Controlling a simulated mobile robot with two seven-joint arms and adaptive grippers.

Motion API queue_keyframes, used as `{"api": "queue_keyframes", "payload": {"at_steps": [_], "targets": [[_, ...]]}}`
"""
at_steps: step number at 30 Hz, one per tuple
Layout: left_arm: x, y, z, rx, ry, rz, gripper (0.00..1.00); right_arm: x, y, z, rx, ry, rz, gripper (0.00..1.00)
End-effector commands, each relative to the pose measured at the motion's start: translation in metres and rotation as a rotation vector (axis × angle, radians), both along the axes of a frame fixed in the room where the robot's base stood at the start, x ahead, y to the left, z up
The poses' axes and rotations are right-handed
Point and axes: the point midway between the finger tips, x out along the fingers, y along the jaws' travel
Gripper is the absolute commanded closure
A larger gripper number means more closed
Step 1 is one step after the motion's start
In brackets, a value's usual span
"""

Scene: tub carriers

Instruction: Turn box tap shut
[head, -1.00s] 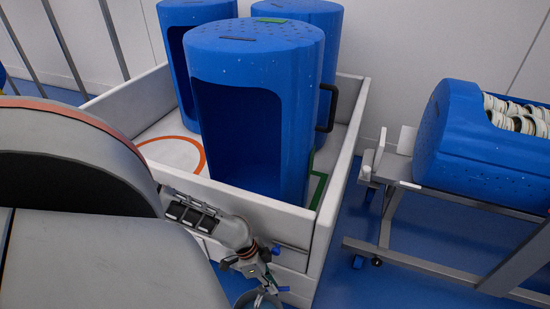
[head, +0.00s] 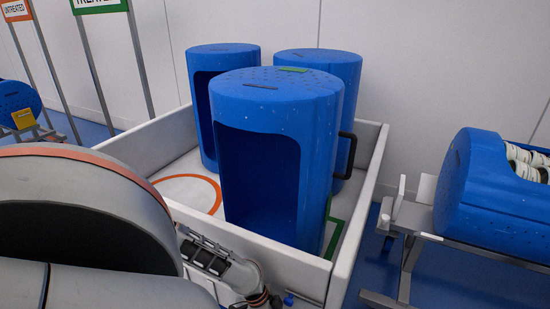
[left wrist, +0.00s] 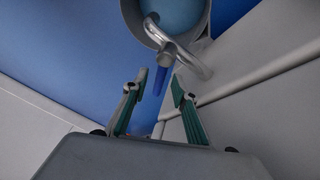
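The box is a white-walled bin (head: 262,238) in the middle of the head view. In the left wrist view a curved metal pipe (left wrist: 197,66), apparently the tap's spout, runs beside the pale wall. A narrow blue piece (left wrist: 160,79), perhaps the tap handle, shows between my fingertips; I cannot tell whether they touch it. My left gripper (left wrist: 158,88) is open, its two green-lined fingers apart. A small blue part (head: 289,299) shows low at the box's front wall. My right gripper is not in view.
Three blue tubs (head: 275,92) stand in the box. A round vessel with a grey rim and bluish inside (left wrist: 180,14) is at the spout. A lying blue tub (head: 478,190) rests on a metal rack (head: 450,250) at right. Signs (head: 15,9) stand at left.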

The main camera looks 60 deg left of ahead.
Motion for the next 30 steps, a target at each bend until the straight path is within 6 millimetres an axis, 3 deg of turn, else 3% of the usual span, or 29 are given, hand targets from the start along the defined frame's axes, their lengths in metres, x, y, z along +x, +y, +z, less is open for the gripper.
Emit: {"api": "queue_keyframes", "payload": {"at_steps": [15,21,30], "targets": [[-0.022,0.032,0.08,0.003,0.003,-0.004,0.72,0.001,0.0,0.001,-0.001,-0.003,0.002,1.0],[-0.025,0.038,0.097,0.0,0.002,-0.001,0.72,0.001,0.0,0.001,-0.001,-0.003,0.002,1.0],[-0.027,0.039,0.102,-0.002,0.002,-0.001,0.72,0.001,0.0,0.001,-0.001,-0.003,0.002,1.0]]}}
